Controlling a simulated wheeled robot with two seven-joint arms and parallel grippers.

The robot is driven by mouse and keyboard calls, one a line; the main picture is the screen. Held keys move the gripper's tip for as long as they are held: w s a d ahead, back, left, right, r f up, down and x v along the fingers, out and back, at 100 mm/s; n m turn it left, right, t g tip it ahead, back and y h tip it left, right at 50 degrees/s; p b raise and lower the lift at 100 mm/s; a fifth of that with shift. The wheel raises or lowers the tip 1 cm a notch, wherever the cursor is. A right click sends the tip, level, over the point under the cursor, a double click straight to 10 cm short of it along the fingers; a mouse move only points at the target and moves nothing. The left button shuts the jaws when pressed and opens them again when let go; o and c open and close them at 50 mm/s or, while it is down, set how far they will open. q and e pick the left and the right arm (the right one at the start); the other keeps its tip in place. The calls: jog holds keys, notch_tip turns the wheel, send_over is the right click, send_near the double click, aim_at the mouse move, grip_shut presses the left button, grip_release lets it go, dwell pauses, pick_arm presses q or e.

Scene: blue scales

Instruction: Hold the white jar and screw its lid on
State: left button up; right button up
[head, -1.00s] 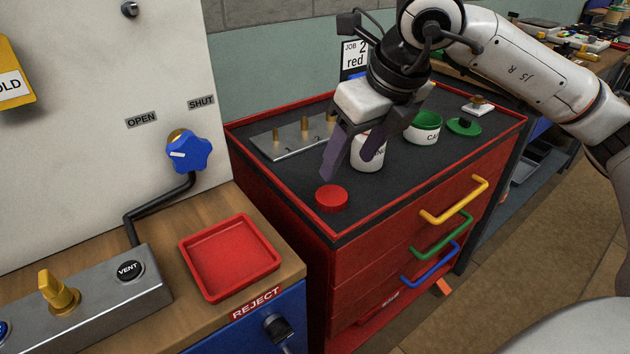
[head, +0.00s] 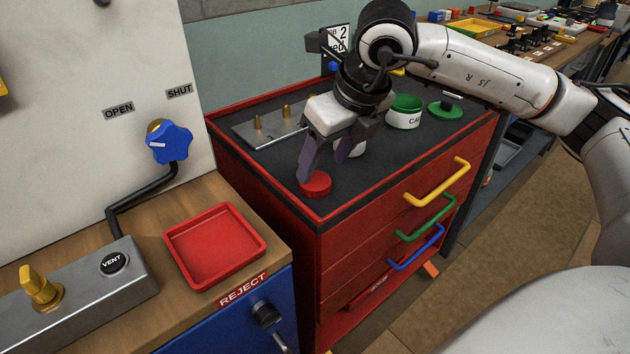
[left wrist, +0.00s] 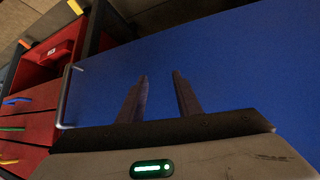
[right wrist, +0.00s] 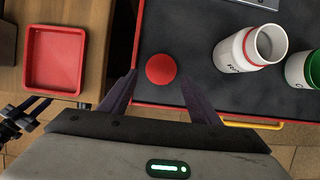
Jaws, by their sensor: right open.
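The white jar (right wrist: 238,52) has a red band near its rim and stands open on the dark cabinet top. In the head view most of the jar (head: 358,148) is hidden behind my right gripper. A round red lid (head: 315,184) lies flat at the cabinet's front corner, apart from the jar; it also shows in the right wrist view (right wrist: 161,69). My right gripper (head: 322,171) is open and empty, low at the lid, its fingers on either side of it in the right wrist view. My left gripper (left wrist: 161,78) is open and empty before a blue panel, outside the head view.
A green-rimmed white jar (head: 405,112) and a green lid (head: 445,109) stand farther back. A metal plate with brass pegs (head: 250,139) lies at the back left. A red tray (head: 260,249) sits on the wooden bench to the left. The cabinet top has a raised red edge.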

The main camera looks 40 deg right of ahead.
aim_at(316, 181)
jog(key=shift+x, duration=2.6)
jog(key=shift+d, duration=0.15)
jog(key=shift+c, duration=0.2)
jog(key=c, duration=0.7)
